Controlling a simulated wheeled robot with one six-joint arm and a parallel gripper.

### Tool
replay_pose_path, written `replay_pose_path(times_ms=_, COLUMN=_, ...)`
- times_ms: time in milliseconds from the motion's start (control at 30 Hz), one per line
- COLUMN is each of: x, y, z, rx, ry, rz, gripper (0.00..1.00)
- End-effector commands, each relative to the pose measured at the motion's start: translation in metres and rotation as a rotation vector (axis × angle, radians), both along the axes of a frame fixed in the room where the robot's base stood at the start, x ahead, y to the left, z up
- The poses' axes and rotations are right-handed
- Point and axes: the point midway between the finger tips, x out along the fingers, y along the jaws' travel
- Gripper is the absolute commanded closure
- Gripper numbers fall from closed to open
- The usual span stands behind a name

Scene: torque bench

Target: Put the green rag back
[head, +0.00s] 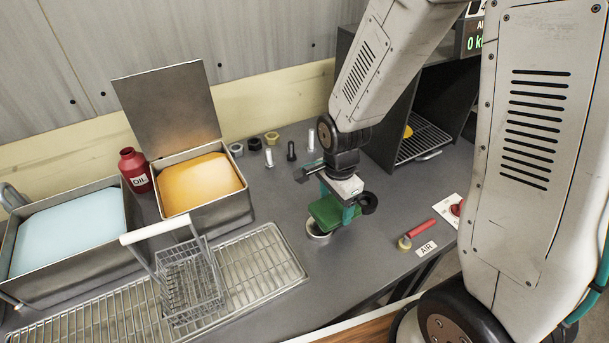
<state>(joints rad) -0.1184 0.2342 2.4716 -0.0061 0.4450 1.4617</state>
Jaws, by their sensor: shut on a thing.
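The green rag (324,212) is a folded green pad in the middle right of the bench in the head view. My gripper (344,203) points down and is shut on the rag. Part of the rag is hidden by the gripper. A round, pale metal dish or ring (317,238) shows just below the rag's front edge and is partly covered by it in the picture. I cannot tell whether the rag touches it or the bench.
An open-lidded bin of orange liquid (200,184), a blue bath (70,232), a red oil bottle (134,170) and a wire basket (188,284) on a rack stand left. Nuts and bolts (270,150) lie behind. A red-handled air valve (420,228) lies right; a dark oven-like box (440,100) stands back right.

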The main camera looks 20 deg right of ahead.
Motion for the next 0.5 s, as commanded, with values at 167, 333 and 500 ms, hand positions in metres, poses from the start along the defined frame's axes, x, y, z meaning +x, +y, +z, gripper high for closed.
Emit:
replay_pose_path(times_ms=167, x=0.037, y=-0.013, z=-0.003, rx=0.0, ry=-0.006, rz=-0.034, gripper=0.49)
replay_pose_path(times_ms=333, x=0.083, y=-0.019, z=-0.008, rx=0.0, ry=-0.007, rz=-0.041, gripper=0.49)
replay_pose_path(times_ms=500, x=0.125, y=-0.02, z=-0.012, rx=0.001, ry=-0.006, rz=-0.041, gripper=0.49)
